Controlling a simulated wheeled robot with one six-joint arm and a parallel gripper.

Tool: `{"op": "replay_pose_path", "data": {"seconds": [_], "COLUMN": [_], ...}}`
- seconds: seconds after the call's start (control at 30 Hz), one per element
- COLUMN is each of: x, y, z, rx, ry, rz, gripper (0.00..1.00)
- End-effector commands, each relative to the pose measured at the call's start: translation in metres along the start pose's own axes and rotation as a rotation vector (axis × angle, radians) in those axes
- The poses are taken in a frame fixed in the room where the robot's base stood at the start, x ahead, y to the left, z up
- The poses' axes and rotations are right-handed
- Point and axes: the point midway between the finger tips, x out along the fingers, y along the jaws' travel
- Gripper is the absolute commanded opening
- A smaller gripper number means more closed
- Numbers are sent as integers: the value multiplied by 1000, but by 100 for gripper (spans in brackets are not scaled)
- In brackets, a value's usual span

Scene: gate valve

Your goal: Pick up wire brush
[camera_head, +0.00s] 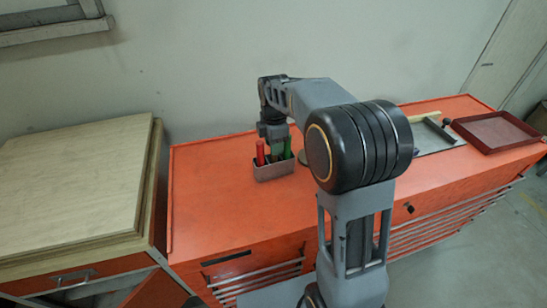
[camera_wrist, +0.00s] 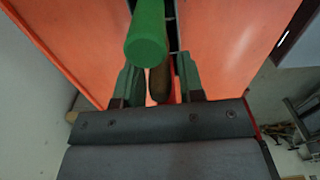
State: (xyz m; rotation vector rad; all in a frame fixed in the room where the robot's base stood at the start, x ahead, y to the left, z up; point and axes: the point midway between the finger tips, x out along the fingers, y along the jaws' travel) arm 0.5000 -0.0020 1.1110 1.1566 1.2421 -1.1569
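A brown handle (camera_wrist: 160,82), which looks like the wire brush's wooden handle, shows between the fingers in the wrist view. Its bristles are hidden. My gripper (camera_wrist: 160,88) has its fingers apart on either side of this handle, with narrow gaps showing. A thick green handle (camera_wrist: 147,42) stands close beside it, nearer the camera. In the head view my gripper (camera_head: 273,137) points down over a small grey holder (camera_head: 274,172). A red handle (camera_head: 260,153) and a green handle (camera_head: 287,148) stand upright in the holder. The brown handle is hard to make out there.
The holder stands on an orange cabinet top (camera_head: 215,195), clear to its left. A dark red tray (camera_head: 495,131) and a grey flat item (camera_head: 433,136) lie at the right. A wooden-topped cabinet (camera_head: 75,185) stands at the left. A wall is behind.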

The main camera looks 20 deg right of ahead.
Motion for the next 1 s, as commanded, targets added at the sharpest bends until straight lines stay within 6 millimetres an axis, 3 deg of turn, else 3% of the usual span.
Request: {"op": "replay_pose_path", "data": {"seconds": [0.37, 0.67, 0.77, 1.0], "x": [0, -3, -13, -56], "y": [0, 0, 1, 1], "z": [0, 0, 0, 0], "rx": [0, 0, 0, 0], "ry": [0, 0, 0, 0], "rz": [0, 2, 3, 4], "gripper": [0, 0, 0, 0]}}
